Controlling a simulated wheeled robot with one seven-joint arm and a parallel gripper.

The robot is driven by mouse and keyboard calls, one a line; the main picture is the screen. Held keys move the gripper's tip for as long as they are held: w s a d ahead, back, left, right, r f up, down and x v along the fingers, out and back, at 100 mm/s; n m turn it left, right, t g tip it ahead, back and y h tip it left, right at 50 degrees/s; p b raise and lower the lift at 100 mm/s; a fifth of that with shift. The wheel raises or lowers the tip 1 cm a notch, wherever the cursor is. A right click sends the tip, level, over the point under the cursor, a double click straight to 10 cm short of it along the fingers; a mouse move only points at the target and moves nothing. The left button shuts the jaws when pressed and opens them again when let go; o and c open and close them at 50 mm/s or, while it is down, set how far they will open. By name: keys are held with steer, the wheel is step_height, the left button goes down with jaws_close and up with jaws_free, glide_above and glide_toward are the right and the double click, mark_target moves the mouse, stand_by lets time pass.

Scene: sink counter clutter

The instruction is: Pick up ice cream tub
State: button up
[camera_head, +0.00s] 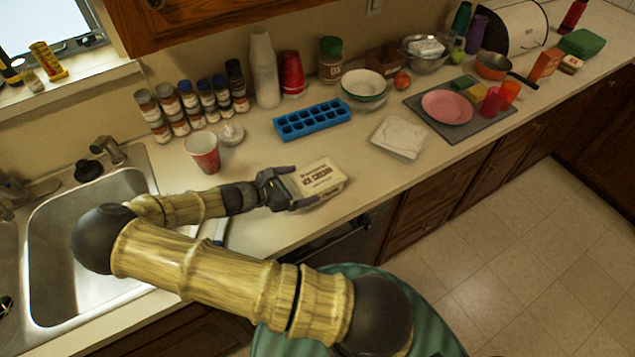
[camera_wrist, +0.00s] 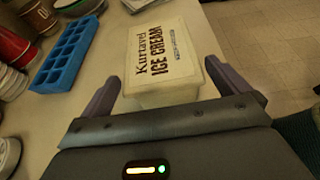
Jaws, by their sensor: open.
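The ice cream tub (camera_head: 320,178) is a cream-coloured box with dark lettering on its lid. It sits on the counter near the front edge. My gripper (camera_head: 283,188) is open at the tub's left end, with one finger towards each side of it. In the wrist view the tub (camera_wrist: 160,55) lies ahead of and partly between the two fingers of my gripper (camera_wrist: 163,92). The fingers' exact gap to the tub's sides is hard to tell. The near lower part of the tub is partly hidden by the gripper body.
A red cup (camera_head: 203,152) stands to the left, beside the sink (camera_head: 75,245). Several spice jars line the wall. The counter just around the tub is clear.

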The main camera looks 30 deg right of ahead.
mark_target(306, 182)
steer(key=shift+d, duration=0.1)
steer(key=shift+d+p, duration=0.3)
steer(key=p+x, duration=0.2)
steer(key=x, duration=0.2)
steer(key=shift+r, duration=0.1)
steer(key=shift+d, duration=0.2)
steer(key=c, duration=1.1)
